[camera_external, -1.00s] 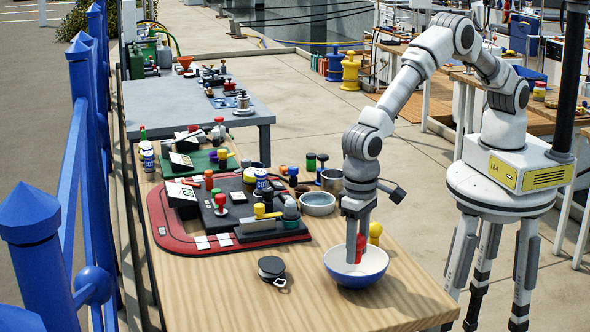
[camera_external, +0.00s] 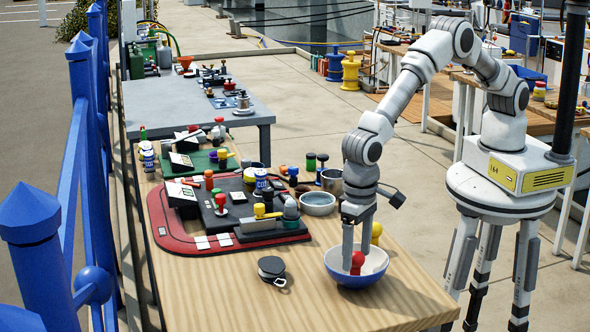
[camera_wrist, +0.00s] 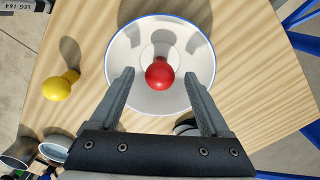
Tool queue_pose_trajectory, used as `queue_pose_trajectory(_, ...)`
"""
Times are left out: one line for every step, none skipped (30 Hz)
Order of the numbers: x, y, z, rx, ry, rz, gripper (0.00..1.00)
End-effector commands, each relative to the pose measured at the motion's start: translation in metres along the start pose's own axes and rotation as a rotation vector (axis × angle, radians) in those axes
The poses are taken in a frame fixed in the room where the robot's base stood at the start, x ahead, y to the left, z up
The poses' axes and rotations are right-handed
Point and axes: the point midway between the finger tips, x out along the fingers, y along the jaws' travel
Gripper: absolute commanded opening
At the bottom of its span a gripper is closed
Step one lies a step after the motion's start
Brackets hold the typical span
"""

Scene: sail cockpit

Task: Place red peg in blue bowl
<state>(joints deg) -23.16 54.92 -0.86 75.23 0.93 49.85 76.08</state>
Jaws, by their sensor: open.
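The red peg (camera_external: 357,262) has a round head and is in the blue bowl (camera_external: 362,281), which is white inside and blue outside. In the wrist view the red peg (camera_wrist: 159,74) lies within the bowl (camera_wrist: 122,50), near its middle. My gripper (camera_external: 356,250) is at the bowl with its fingers reaching down into or just above it. In the wrist view my gripper (camera_wrist: 160,90) has its fingers wide apart, one on each side of the peg, with gaps between them and the peg. Nothing is held.
A yellow peg (camera_wrist: 60,87) stands beside the bowl. A black round item with a ring (camera_external: 271,268) lies left of the bowl. A metal bowl (camera_external: 318,202) and a red-edged board (camera_external: 215,249) with several pegs are farther back. The front of the wooden table is clear.

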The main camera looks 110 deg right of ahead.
Motion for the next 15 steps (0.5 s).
queue_pose_trajectory(0.000, 0.000, 0.000, 0.000, 0.000, 0.000, 0.80)
queue_pose_trajectory(0.000, 0.000, 0.000, 0.000, 0.000, 0.000, 0.80)
queue_pose_trajectory(0.000, 0.000, 0.000, 0.000, 0.000, 0.000, 0.80)
queue_pose_trajectory(0.000, 0.000, 0.000, 0.000, 0.000, 0.000, 0.80)
queue_pose_trajectory(0.000, 0.000, 0.000, 0.000, 0.000, 0.000, 0.80)
queue_pose_trajectory(0.000, 0.000, 0.000, 0.000, 0.000, 0.000, 0.80)
queue_pose_trajectory(0.000, 0.000, 0.000, 0.000, 0.000, 0.000, 0.80)
queue_pose_trajectory(-0.001, 0.000, 0.000, 0.000, 0.000, 0.000, 0.80)
queue_pose_trajectory(-0.003, 0.000, 0.000, 0.000, 0.000, -0.001, 0.80)
queue_pose_trajectory(-0.005, 0.000, 0.000, 0.000, 0.000, -0.001, 0.80)
queue_pose_trajectory(-0.007, 0.000, 0.000, 0.000, 0.000, -0.001, 0.80)
queue_pose_trajectory(-0.012, 0.000, 0.000, 0.000, 0.001, -0.001, 0.80)
queue_pose_trajectory(-0.016, 0.000, 0.000, 0.000, 0.001, -0.001, 0.80)
queue_pose_trajectory(-0.020, 0.000, 0.000, 0.000, 0.001, -0.001, 0.80)
queue_pose_trajectory(-0.026, 0.000, 0.000, 0.000, 0.001, -0.001, 0.80)
